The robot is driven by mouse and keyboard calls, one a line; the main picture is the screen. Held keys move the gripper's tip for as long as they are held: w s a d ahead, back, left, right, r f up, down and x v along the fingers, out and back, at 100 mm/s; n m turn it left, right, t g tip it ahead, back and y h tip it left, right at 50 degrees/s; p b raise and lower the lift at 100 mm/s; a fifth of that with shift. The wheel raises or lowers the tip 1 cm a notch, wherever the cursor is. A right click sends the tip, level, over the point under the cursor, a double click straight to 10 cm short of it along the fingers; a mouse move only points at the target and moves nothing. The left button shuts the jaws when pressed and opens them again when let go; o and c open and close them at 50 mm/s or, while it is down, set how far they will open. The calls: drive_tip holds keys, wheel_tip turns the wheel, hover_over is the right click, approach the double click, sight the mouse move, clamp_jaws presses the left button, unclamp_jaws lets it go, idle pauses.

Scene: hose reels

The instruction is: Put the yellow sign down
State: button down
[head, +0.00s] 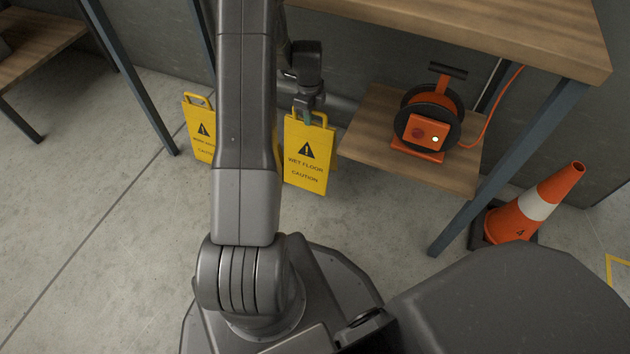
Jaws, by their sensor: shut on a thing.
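A yellow "wet floor caution" sign (307,160) hangs or stands upright right of my arm in the head view, its printed face toward the camera. My gripper (308,110) is shut on the handle at the top of this sign. Whether the sign's lower edge touches the floor I cannot tell. A second yellow sign (198,135) stands on the floor to the left, partly hidden behind my arm.
An orange hose reel (428,122) sits on a low wooden shelf (370,142) under a wooden bench top (500,28). A blue-grey bench leg (500,180) and an orange traffic cone (520,215) stand at right. The floor (110,220) at left is clear.

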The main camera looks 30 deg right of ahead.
sight(311, 137)
drive_tip(key=shift+w+d+f, duration=0.15)
drive_tip(key=shift+d+f, duration=0.05)
drive_tip(key=shift+f, duration=0.05)
wheel_tip(311, 137, down, 10)
drive_tip(key=b, duration=0.4)
drive_tip(key=shift+r, duration=0.25)
drive_tip(key=shift+f, duration=0.2)
drive_tip(key=c, duration=1.4)
unclamp_jaws()
drive_tip(key=shift+r, duration=0.1)
wheel_tip(311, 137, up, 8)
drive_tip(key=p, duration=0.3)
